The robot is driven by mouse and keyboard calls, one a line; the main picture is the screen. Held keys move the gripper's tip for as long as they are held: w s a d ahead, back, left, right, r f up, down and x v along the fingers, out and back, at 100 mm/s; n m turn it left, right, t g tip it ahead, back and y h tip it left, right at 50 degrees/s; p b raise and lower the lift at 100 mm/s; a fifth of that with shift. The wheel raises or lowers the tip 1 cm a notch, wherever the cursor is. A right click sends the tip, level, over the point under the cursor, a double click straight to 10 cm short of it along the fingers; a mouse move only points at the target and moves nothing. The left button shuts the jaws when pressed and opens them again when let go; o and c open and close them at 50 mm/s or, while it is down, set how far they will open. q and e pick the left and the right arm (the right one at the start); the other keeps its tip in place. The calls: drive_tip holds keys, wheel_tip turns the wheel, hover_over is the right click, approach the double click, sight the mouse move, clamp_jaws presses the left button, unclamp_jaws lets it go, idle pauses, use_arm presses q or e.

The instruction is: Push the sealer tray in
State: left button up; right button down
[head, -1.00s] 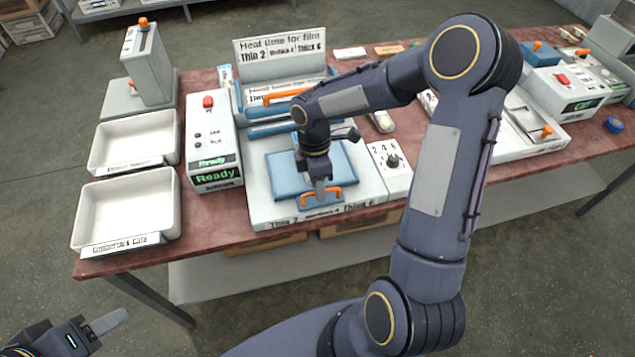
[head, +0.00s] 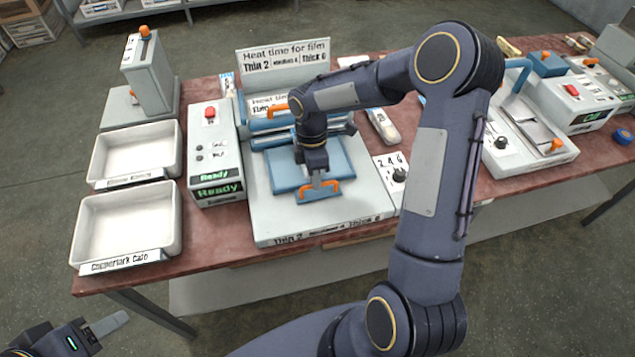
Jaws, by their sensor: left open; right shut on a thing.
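The sealer tray (head: 343,165) is a blue plate with an orange handle at its front edge, lying on the white sealer base (head: 350,215). It sits back from the base's front edge, towards the blue sealing bar. My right gripper (head: 318,187) is shut on the tray's orange handle (head: 302,194), coming down from above. The wrist covers the middle of the tray and part of the sealing bar (head: 275,141). My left gripper (head: 105,326) is open and empty at the lower left, off the table and far from the tray; only part of it shows.
A control box reading "Ready" (head: 213,160) stands left of the sealer. Two white bins (head: 127,262) are at the table's left end. A dial (head: 399,174) sits right of the base. My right arm hides part of the table.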

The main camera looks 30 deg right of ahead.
drive_tip(key=shift+w+r, duration=0.1)
drive_tip(key=shift+w, duration=0.15)
drive_tip(key=c, duration=1.5)
unclamp_jaws()
drive_tip(key=v, duration=0.7)
drive_tip(key=shift+r+b, duration=0.4)
